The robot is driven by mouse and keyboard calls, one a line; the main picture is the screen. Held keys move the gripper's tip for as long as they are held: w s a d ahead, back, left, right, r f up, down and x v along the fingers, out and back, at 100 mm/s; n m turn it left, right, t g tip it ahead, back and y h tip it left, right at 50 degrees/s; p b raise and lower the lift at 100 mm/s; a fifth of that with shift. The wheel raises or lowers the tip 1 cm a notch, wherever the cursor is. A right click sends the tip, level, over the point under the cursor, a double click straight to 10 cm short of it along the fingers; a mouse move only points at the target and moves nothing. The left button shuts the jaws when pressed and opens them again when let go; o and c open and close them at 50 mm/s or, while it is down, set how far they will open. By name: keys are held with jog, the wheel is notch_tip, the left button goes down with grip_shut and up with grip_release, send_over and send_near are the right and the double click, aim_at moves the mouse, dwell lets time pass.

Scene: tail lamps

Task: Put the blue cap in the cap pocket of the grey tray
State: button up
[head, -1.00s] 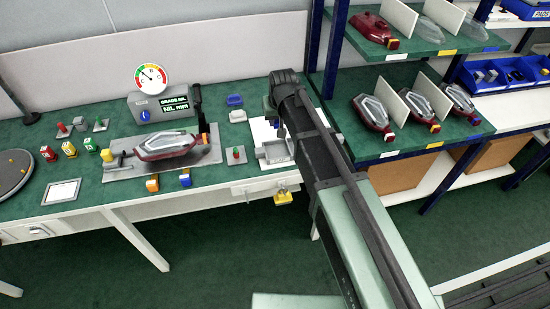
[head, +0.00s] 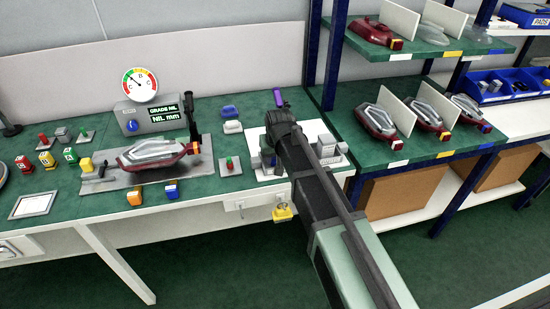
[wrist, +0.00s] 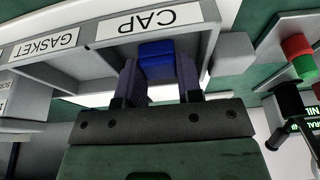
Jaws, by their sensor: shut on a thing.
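My gripper (wrist: 157,78) is shut on the blue cap (wrist: 156,57), which sits between its two fingers in the wrist view. The cap is at the pocket labelled CAP (wrist: 157,20) of the grey tray (wrist: 82,68), close by the labelled wall. The cap's underside is hidden, so I cannot tell whether it touches the pocket floor. The GASKET label (wrist: 43,46) is beside it on the left.
A shelf rack (head: 420,145) with lamps stands at the right. A yellow padlock (head: 282,213) hangs at the bench front.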

jog(key=o, duration=0.9)
jog(key=shift+f, duration=0.1)
jog(key=a+p+v, duration=0.1)
jog(key=p+v, duration=1.1)
jog(key=v, duration=0.1)
jog(key=s+d+f+m+g, duration=0.1)
jog(key=s+d+m+g, duration=0.2)
jog(key=s+d, duration=1.5)
jog(key=shift+d+f+h, duration=0.15)
jog(key=shift+d+h, duration=0.25)
jog(key=shift+d, duration=0.35)
